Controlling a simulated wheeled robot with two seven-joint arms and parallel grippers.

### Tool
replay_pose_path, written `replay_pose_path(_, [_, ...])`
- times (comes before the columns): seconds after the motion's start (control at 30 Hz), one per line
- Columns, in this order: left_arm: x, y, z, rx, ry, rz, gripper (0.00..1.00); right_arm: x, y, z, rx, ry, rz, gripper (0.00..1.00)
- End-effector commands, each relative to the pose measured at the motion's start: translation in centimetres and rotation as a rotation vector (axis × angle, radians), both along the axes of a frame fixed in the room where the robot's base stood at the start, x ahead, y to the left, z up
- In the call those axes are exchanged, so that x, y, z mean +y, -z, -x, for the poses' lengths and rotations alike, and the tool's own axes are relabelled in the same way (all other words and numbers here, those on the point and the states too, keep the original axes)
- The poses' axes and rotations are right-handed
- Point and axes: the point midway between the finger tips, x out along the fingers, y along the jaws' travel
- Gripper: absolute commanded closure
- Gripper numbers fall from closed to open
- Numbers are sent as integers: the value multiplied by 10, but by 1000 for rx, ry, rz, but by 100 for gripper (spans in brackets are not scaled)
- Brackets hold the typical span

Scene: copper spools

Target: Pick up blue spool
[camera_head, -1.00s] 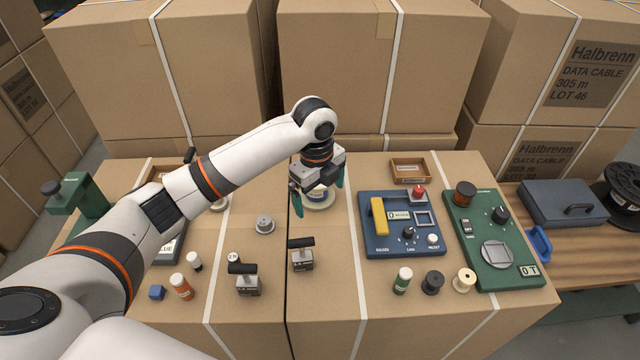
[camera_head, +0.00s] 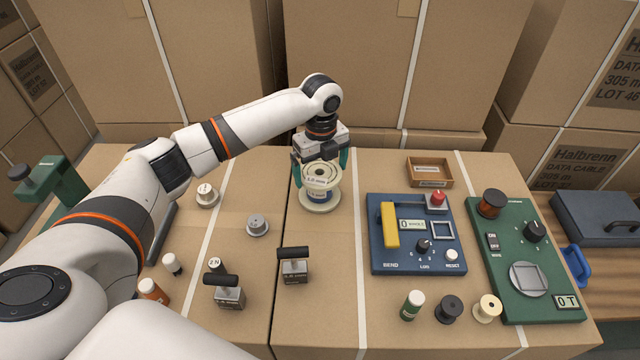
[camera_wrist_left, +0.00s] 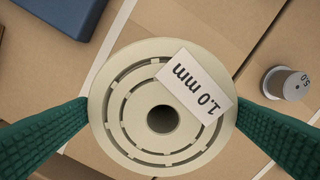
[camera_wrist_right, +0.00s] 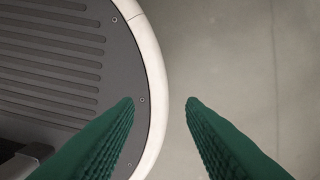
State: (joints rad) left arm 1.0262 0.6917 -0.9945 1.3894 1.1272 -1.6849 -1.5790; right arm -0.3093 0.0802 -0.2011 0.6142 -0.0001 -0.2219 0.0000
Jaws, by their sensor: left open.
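A cream-flanged spool (camera_head: 320,198) with a "1.0 mm" label stands upright on the cardboard box top, near the middle of the head view. Its winding is mostly hidden there, so I cannot make out the colour. In the left wrist view its round top flange (camera_wrist_left: 130,80) and dark centre hole fill the middle. My left gripper (camera_head: 321,175) is open, with one green finger on each side of this spool. My right gripper (camera_wrist_right: 160,100) shows only in its own wrist view; its fingers are apart with nothing between them, beside a grey ribbed base and pale floor.
A blue panel (camera_head: 385,260) with a yellow handle and a green panel (camera_head: 550,290) stand to the right. A small wooden tray (camera_head: 430,172) lies behind. Weights, including one grey weight (camera_head: 257,224), and black-handled blocks (camera_head: 293,268) stand in front and left. Tall cartons close off the back.

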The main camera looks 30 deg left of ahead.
Motion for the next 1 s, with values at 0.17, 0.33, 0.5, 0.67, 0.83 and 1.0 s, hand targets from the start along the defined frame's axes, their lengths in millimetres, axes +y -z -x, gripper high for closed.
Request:
replay_pose_path(0.17, [2, 25, 2, 5, -1, -1, 0, 2, -6, -17, -27, 0, -4, 64])
replay_pose_path(0.33, [2, 46, 1, 2, 0, -1, 0, 2, -6, -18, -28, 1, -4, 64])
replay_pose_path(0.5, [2, 50, 1, -1, 1, -1, 0, 2, -6, -15, -24, 1, -4, 64])
replay_pose_path(0.67, [2, 50, 1, -1, 1, -1, 8, 2, -6, -11, -18, 1, -3, 64])
replay_pose_path(0.83, [2, 50, 1, -1, 0, -1, 36, 2, -6, -9, -15, 2, -2, 64])
replay_pose_path(1.0, [2, 48, 0, -2, 0, 0, 41, 1, -6, -9, -15, 2, -2, 64])
